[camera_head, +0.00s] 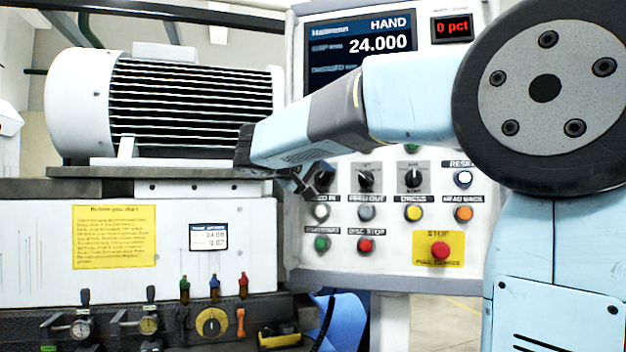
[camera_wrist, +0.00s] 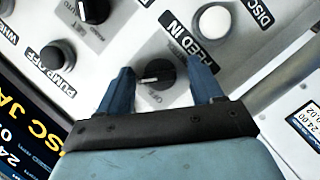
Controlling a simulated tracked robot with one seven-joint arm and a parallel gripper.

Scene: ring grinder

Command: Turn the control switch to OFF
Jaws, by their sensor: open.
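In the wrist view a black rotary switch (camera_wrist: 155,74) with a white pointer line sits on the pale panel, the line pointing left in the picture. In the head view my gripper (camera_head: 308,183) is at the left part of the control panel (camera_head: 460,130), largely covering the switch there.
Two more rotary switches (camera_head: 366,180) (camera_head: 412,178) stand to the right. Several push buttons lie below, with a red stop button (camera_head: 440,250) on yellow. In the wrist view, a white button (camera_wrist: 213,20) near "FEED IN" and a dark button (camera_wrist: 57,54) are close. A motor (camera_head: 190,100) stands left.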

